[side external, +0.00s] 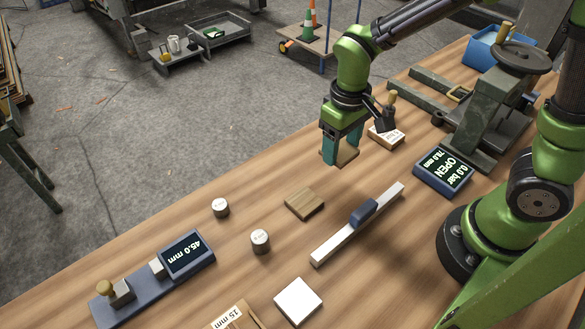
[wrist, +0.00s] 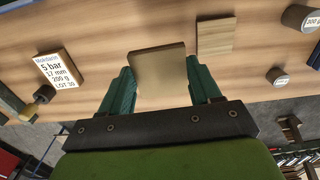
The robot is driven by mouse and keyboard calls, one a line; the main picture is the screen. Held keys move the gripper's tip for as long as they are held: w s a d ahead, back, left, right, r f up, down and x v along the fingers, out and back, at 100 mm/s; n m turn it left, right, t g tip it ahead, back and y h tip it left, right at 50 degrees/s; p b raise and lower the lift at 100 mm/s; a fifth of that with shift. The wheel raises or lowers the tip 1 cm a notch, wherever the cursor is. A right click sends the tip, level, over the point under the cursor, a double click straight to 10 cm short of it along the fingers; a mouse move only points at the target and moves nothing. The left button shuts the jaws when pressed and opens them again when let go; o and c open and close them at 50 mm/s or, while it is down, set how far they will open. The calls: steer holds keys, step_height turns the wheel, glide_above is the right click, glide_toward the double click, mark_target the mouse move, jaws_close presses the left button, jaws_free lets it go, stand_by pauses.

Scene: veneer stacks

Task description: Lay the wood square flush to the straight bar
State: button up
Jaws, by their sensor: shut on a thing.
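My gripper (side external: 341,146) hangs above the table with its teal fingers shut on a wood square (side external: 346,157). In the wrist view the held wood square (wrist: 158,78) spans the gap between both fingers. A second wood square (side external: 304,203) lies flat on the table, left of and nearer than my gripper; it also shows in the wrist view (wrist: 214,37). The straight bar (side external: 334,243) is long and pale with a blue grip on its middle. It lies diagonally, right of the second square and apart from it. The held square is clear of the bar.
Two metal weights (side external: 260,241) stand left of the bar. A 45.0 mm gauge (side external: 184,252) lies at lower left. A white square tile (side external: 298,301) lies in front. A press (side external: 489,110) and an OPEN display (side external: 444,170) stand at right.

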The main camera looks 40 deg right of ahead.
steer(key=shift+n, duration=0.4)
steer(key=r, duration=0.1)
steer(key=w+d+r, duration=0.1)
steer(key=r, duration=0.1)
steer(key=w+d+r, duration=0.1)
steer(key=r, duration=0.1)
steer(key=shift+w+d, duration=0.15)
steer(key=shift+w, duration=0.1)
steer(key=w+d+r+m, duration=0.1)
steer(key=w+d+r, duration=0.2)
steer(key=d+r, duration=0.25)
steer(key=shift+n, duration=0.7)
steer(key=s+a, duration=0.1)
steer(key=s+a+f, duration=0.1)
steer(key=a, duration=0.1)
steer(key=s+a+f, duration=0.1)
steer(key=a, duration=0.1)
steer(key=shift+s+f, duration=0.2)
steer(key=shift+s, duration=0.1)
steer(key=s+a+f, duration=0.3)
steer(key=s+f, duration=0.1)
steer(key=s, duration=0.2)
steer(key=m, duration=0.2)
glide_above(356, 206)
step_height(356, 206, down, 8)
steer(key=shift+f, duration=2.45)
